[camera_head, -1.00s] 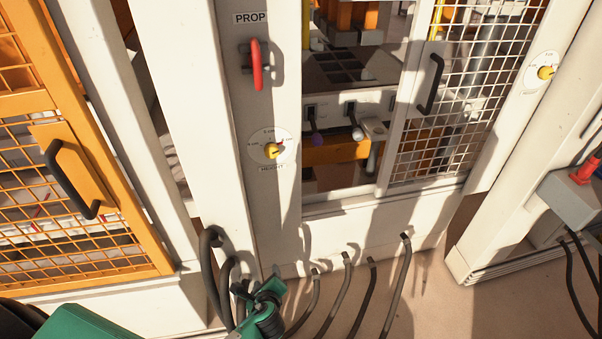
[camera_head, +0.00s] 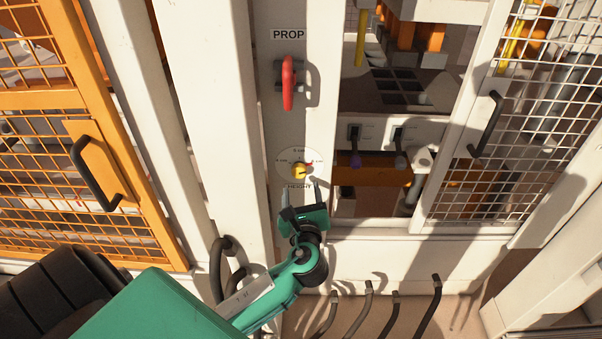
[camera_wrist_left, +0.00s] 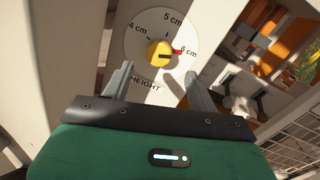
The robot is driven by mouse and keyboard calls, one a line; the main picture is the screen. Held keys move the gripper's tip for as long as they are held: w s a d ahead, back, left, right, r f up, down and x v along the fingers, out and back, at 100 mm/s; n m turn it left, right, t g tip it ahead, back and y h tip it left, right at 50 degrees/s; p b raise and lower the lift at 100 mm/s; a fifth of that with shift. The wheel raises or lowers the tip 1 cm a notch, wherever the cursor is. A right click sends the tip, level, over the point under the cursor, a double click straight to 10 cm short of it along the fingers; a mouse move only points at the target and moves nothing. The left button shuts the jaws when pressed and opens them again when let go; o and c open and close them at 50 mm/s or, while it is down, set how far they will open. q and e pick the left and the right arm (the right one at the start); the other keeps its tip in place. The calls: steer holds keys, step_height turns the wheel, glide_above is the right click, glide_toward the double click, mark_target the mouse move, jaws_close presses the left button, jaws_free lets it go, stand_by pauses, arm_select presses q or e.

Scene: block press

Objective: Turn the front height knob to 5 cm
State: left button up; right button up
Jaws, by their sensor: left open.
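The front height knob (camera_head: 301,171) is yellow and sits on a round white dial (camera_head: 289,155) on the white post, above the word HEIGHT. In the left wrist view the knob (camera_wrist_left: 159,53) shows clearly, with 4 cm at left, 5 cm at top and 6 cm at right. Its red mark points right, beside 6 cm. My left gripper (camera_head: 301,191) is open, just below the knob. In the left wrist view its fingers (camera_wrist_left: 158,78) are apart and empty, and the knob lies beyond their tips, apparently untouched. My right gripper is not in view.
A red handle (camera_head: 288,84) under the PROP label is above the dial. An orange mesh door (camera_head: 98,170) stands at left and a white-framed mesh door (camera_head: 487,125) at right. Black hoses (camera_head: 367,308) rise near the floor below.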

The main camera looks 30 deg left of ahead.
mark_target(300, 173)
arm_select(q)
steer(key=p+x, duration=0.1)
steer(key=x, duration=0.5)
steer(key=shift+w+a, duration=0.15)
steer(key=shift+a, duration=0.05)
steer(key=c, duration=1)
